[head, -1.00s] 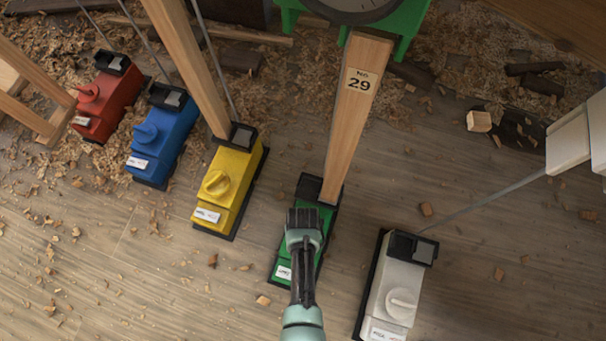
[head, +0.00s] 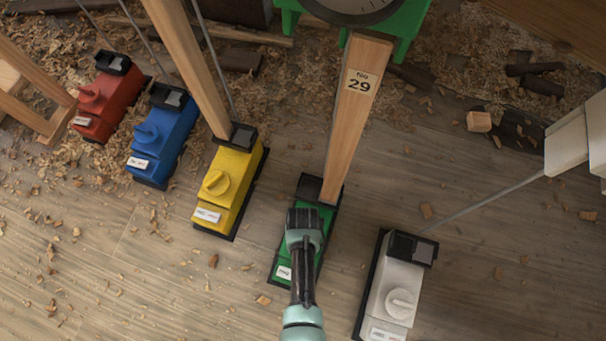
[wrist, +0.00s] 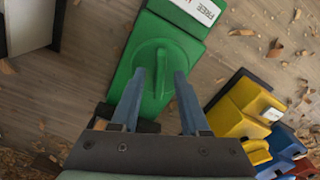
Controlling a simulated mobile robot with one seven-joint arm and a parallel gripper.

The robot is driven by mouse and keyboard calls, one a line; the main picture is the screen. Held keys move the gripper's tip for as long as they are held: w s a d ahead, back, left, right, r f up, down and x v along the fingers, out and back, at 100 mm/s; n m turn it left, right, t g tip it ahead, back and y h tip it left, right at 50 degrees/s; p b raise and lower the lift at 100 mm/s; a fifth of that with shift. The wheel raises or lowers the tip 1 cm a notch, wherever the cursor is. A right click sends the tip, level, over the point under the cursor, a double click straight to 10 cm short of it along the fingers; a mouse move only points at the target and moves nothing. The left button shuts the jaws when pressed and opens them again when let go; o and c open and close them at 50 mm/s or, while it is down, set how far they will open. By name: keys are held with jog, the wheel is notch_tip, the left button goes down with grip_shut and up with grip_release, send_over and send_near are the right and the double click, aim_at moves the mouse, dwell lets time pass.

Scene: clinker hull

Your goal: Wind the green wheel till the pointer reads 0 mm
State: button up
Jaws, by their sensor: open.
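The green wheel (wrist: 152,72) is a round knob with a raised bar across it, on top of a green box (wrist: 190,45). In the head view the green box (head: 318,262) is on the floor and my arm hides its wheel. My gripper (wrist: 160,77) is open over the wheel, with one finger on each side of the raised bar. I cannot tell whether the fingers touch it. A label reading FREE (wrist: 207,10) is on the box. A green-framed dial (head: 352,8) is cut off at the top of the head view; its pointer and reading do not show.
A wooden post (head: 355,110) marked 29 rises from the green box toward the dial. Similar boxes stand apart: yellow (head: 226,185), blue (head: 162,140) and red (head: 108,98) to the left, white (head: 395,290) to the right. Wood shavings litter the floor.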

notch_tip(320, 180, up, 13)
jog(key=p, duration=0.8)
jog(key=shift+f, duration=0.15)
